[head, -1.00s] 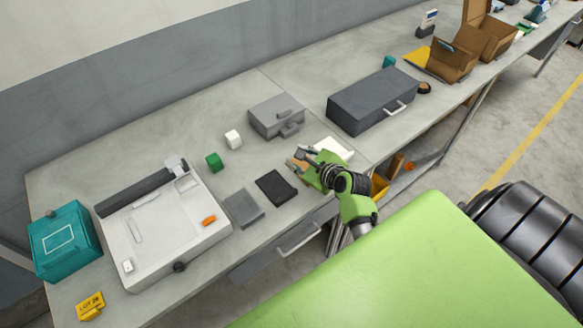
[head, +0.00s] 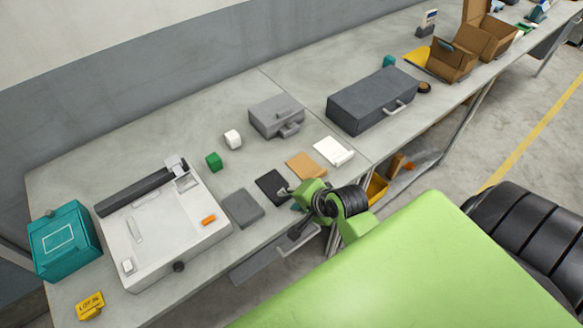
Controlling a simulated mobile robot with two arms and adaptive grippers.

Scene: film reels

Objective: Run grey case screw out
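A small light-grey case (head: 275,115) with a handle on its front sits near the middle of the bench. A larger dark-grey case (head: 370,102) with a pale handle lies to its right. Both look closed. No screw can be made out on either at this size. My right gripper (head: 288,193) is low at the bench's front edge, by the right side of a black flat pad (head: 271,186), well apart from both cases. Its fingers are small and partly hidden by the wrist, so I cannot tell its opening. My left gripper is out of view.
Tan (head: 306,166), white (head: 334,151) and grey (head: 243,208) flat pads lie along the front. A white machine (head: 165,235) and teal box (head: 65,240) fill the left. Cardboard boxes (head: 447,60) stand far right.

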